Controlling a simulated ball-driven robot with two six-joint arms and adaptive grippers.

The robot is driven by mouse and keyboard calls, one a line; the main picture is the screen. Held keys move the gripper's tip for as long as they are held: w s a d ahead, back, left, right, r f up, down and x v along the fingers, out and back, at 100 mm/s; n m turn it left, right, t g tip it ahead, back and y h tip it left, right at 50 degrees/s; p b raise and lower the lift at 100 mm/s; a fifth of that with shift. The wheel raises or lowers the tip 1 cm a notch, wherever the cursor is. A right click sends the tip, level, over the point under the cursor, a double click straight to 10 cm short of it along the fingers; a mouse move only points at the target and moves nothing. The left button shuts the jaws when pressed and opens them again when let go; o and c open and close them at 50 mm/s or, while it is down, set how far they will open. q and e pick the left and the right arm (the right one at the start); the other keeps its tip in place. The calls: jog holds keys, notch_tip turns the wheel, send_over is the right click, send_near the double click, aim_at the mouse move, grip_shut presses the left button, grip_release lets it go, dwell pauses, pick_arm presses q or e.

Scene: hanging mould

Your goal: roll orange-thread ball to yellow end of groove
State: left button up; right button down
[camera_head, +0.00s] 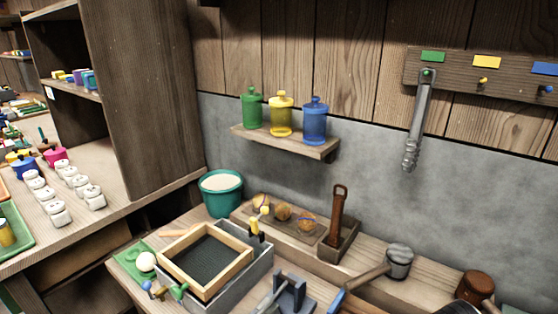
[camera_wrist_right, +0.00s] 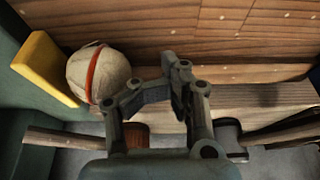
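In the right wrist view a pale ball with an orange thread band (camera_wrist_right: 98,75) lies at the left, against or very close to a yellow block (camera_wrist_right: 45,67). The wooden groove floor (camera_wrist_right: 215,75) runs to the right of it. My right gripper (camera_wrist_right: 173,82) is to the right of the ball, its fingers together with nothing visible between them. One finger base overlaps the ball's lower edge in the picture; I cannot tell if they touch. In the head view several tan balls (camera_head: 283,212) sit in a wooden tray (camera_head: 245,221); their thread colours are hard to tell. My left gripper is not in view.
In the head view a wood-framed dark screen (camera_head: 206,258) stands front left, with a teal bucket (camera_head: 214,208) behind. A mallet (camera_head: 399,260) lies at the right. A shelf (camera_head: 290,143) with coloured jars and a hanging tool (camera_head: 418,125) are on the wall.

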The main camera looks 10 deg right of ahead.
notch_tip(320, 180, up, 8)
jog(key=p, duration=0.5)
jog(key=shift+a, duration=0.1)
